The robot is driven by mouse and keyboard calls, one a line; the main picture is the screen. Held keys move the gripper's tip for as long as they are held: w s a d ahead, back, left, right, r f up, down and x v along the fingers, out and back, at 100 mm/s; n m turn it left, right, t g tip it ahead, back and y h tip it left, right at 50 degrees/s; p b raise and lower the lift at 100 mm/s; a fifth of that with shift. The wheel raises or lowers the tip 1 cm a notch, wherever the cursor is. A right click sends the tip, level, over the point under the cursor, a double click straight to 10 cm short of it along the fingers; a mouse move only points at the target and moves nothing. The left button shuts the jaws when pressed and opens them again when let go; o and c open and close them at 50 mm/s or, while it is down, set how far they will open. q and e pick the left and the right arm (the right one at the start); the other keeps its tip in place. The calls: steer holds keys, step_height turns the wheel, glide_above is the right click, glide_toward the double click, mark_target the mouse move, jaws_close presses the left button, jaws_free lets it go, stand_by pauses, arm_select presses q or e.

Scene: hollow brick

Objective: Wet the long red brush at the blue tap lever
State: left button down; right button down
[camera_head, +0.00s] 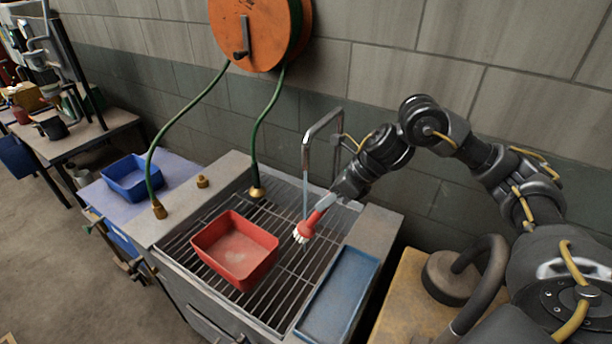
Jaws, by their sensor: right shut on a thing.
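The red brush (314,220) with white bristles is in my right gripper (331,197), which is shut on its handle. It slants down to the left over the grated sink (285,288), bristles lowest. A grey tap (323,126) with a bent spout stands at the back of the sink. A pale blue stream of water (305,192) falls from the spout to just by the brush head; I cannot tell whether it touches the brush. I cannot make out a blue lever on the tap. My left gripper is out of view.
A red tub (236,262) stands on the grate left of the brush. A blue tray (338,291) lies on the sink's right side. Green hoses (184,124) run from an orange reel (252,30). A blue bin (130,181) stands left.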

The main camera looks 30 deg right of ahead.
steer(key=shift+d+r, duration=0.1)
steer(key=shift+s+r, duration=0.1)
steer(key=shift+s, duration=0.05)
steer(key=w+d+f+b, duration=0.2)
steer(key=w+d, duration=0.5)
steer(key=w, duration=0.4)
steer(key=shift+w+d+f, duration=0.15)
steer(key=shift+d+f, duration=0.05)
steer(key=shift+f, duration=0.1)
stand_by(0.3)
stand_by(0.5)
steer(key=shift+b, duration=0.3)
steer(key=s+a, duration=0.4)
steer(key=s, duration=0.2)
steer(key=shift+s+a, duration=0.15)
steer(key=shift+s, duration=0.25)
stand_by(1.2)
